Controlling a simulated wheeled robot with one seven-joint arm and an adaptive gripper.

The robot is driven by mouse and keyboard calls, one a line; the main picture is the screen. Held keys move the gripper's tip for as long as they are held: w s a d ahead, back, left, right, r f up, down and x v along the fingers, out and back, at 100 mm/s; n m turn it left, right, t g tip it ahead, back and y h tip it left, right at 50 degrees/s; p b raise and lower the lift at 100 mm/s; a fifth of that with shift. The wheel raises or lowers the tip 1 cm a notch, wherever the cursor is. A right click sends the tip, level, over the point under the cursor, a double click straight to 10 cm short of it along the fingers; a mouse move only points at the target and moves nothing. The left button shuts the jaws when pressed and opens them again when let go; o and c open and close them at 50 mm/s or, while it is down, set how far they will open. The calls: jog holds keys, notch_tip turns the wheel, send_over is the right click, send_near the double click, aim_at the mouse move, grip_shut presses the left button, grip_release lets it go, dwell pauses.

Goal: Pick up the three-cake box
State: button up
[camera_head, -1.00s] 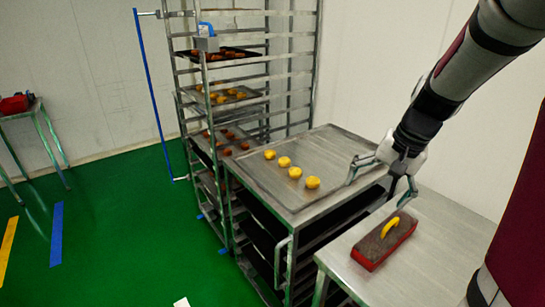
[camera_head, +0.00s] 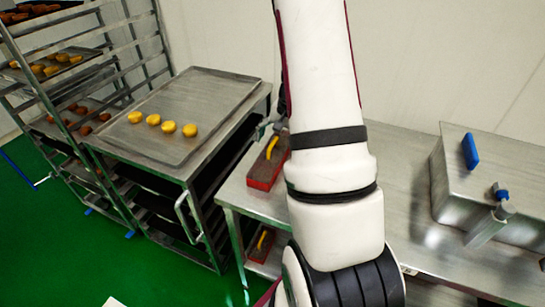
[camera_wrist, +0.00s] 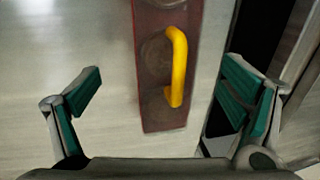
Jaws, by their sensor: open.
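The three-cake box is a long red box (camera_head: 264,174) with a brown top and a yellow handle (camera_head: 272,146). It lies on the steel table, partly hidden behind my arm in the head view. In the wrist view the box (camera_wrist: 154,112) runs in from the top edge, with its yellow handle (camera_wrist: 179,65) towards its right side. My gripper (camera_wrist: 160,85) is open and empty. Its fingers show on either side of the box and apart from it; the height above it is unclear. My arm hides most of the gripper in the head view.
A similar red box (camera_head: 259,247) with a yellow handle is on the lower shelf. A trolley with a tray (camera_head: 180,95) of several yellow cakes stands left of the table (camera_head: 245,200). A steel machine part (camera_head: 480,165) with blue fittings stands on the right.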

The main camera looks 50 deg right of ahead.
aim_at(274, 151)
jog(key=shift+w+d+f, duration=0.1)
jog(key=shift+w+f, duration=0.25)
jog(key=shift+f, duration=0.6)
jog(key=shift+w+a+f, duration=0.1)
jog(key=shift+w+f, duration=0.2)
jog(key=shift+f, duration=0.6)
jog(key=shift+w+d+f, duration=0.1)
jog(key=shift+w+f, duration=0.25)
jog(key=shift+f, duration=0.6)
jog(key=c, duration=1.3)
